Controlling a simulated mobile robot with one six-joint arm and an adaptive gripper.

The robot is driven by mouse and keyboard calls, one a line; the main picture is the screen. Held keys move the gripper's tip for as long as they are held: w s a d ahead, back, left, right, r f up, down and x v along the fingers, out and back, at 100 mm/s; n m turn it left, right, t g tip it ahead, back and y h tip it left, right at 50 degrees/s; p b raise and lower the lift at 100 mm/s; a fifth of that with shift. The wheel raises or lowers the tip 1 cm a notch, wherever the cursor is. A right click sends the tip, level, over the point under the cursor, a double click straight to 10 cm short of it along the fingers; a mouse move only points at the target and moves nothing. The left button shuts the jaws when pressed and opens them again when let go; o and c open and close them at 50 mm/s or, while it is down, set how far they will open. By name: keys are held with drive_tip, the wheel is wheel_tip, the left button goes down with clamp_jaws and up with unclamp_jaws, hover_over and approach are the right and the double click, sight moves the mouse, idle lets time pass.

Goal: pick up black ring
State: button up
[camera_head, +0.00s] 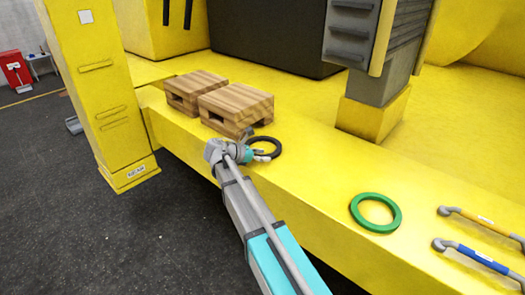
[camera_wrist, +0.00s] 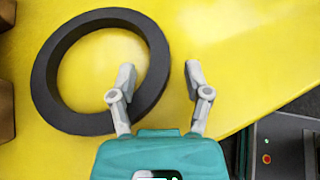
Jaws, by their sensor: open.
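The black ring (camera_head: 278,148) lies flat on the yellow surface, just right of the nearer wooden block in the head view. In the wrist view the black ring (camera_wrist: 42,82) fills the left half. My gripper (camera_wrist: 160,80) is open and empty. The height of the fingers above the ring cannot be told. In the head view my gripper (camera_head: 262,150) is at the ring, and part of the ring's near left side is hidden behind it.
Two wooden blocks (camera_head: 235,106) stand close to the ring. A green ring (camera_head: 376,213) and two handles, yellow (camera_head: 480,221) and blue (camera_head: 476,256), lie to the right. A yellow post (camera_head: 100,90) stands left. The ledge's front edge is close to my gripper.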

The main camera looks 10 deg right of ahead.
drive_tip(key=shift+x, duration=0.8)
clamp_jaws()
